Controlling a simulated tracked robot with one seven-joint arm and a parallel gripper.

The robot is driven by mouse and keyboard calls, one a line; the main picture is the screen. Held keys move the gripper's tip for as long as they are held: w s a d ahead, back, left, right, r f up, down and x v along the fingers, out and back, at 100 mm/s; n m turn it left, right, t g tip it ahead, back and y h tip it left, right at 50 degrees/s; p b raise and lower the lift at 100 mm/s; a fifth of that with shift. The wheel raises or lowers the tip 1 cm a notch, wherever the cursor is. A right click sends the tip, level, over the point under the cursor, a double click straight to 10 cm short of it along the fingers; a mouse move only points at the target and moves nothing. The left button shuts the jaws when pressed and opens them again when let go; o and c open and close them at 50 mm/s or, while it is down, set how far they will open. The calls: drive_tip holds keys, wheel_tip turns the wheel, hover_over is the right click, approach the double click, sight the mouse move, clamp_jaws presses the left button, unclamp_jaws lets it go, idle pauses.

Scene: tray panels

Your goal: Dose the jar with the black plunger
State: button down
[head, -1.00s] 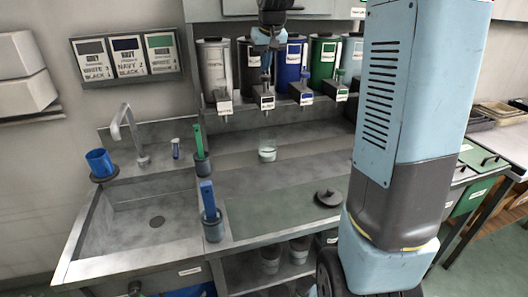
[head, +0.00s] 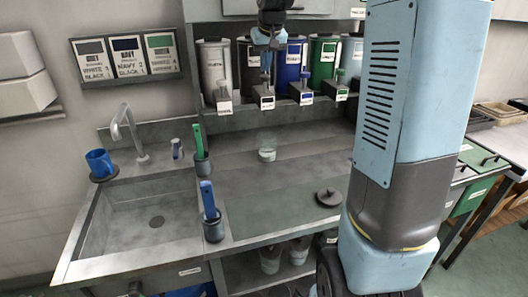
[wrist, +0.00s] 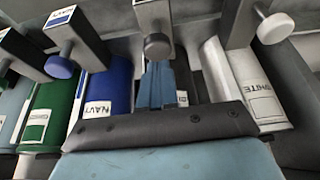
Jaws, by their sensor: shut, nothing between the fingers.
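The jar (head: 267,152) is clear with pale contents and stands upright on the counter, below the black dispenser. The black dispenser's block (head: 264,97) sticks out in front of the black canister (head: 243,77). In the wrist view the round grey knob of the black plunger (wrist: 158,46) shows just beyond my fingertips. My gripper (head: 266,80) is shut and empty, pointing down just above the black dispenser's block; its blue fingers also show in the wrist view (wrist: 157,78). I cannot tell whether the fingertips touch the plunger. The black canister is partly hidden behind my gripper.
The white dispenser (head: 224,103) is to the left, the navy (head: 303,95) and green (head: 341,92) ones to the right, close together. A recipe board (head: 127,57) hangs on the wall. A sink (head: 155,215), blue mug (head: 100,162) and dark lid (head: 328,196) are apart from my gripper.

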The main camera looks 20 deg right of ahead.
sight(265, 76)
drive_tip(key=shift+f, duration=0.2)
drive_tip(key=shift+f, duration=0.4)
drive_tip(key=shift+f, duration=1.3)
drive_tip(key=shift+r, duration=1.85)
